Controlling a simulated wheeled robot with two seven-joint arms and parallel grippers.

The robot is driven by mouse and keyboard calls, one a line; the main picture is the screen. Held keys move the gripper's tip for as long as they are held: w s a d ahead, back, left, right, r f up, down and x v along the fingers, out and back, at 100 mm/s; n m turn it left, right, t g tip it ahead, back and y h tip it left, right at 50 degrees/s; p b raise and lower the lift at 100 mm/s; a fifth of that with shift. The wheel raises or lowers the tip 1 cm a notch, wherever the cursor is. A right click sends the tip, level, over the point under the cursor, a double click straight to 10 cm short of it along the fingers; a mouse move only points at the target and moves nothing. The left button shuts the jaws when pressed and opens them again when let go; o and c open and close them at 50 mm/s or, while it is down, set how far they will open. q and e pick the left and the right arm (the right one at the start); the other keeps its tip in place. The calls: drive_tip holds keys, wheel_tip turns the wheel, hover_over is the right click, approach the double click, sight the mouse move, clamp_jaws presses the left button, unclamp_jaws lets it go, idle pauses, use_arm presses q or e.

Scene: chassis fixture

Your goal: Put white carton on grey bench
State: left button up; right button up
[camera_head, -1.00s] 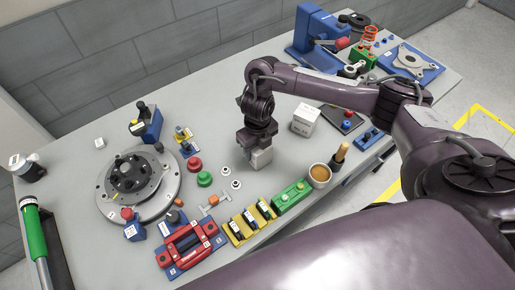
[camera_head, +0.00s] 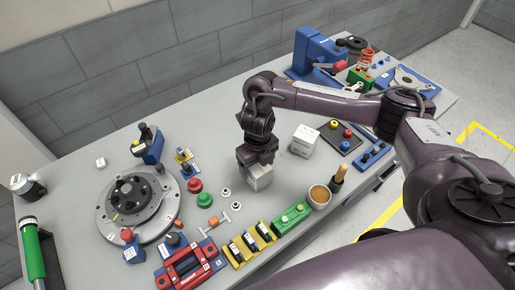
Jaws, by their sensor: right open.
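A white carton (camera_head: 259,178) stands upright on the grey bench (camera_head: 215,125), near the middle, under my right gripper. My right gripper (camera_head: 257,160) points down and is open at the carton's top; the gripper hides the carton's upper part. Whether the fingers touch its sides is too small to tell. A second white box (camera_head: 303,141) with dark print stands on the bench to the right, apart from the gripper. My left gripper is not in view.
Left of the carton are small white rings (camera_head: 227,191), red and green buttons (camera_head: 205,200) and a round grey fixture (camera_head: 138,206). In front are a green block (camera_head: 291,217) and a cup (camera_head: 319,196). A blue press (camera_head: 318,52) stands behind right. Bare bench lies behind the carton.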

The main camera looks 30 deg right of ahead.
wheel_tip(320, 180, up, 10)
drive_tip(key=shift+f+p, duration=0.2)
drive_tip(key=shift+p, duration=0.55)
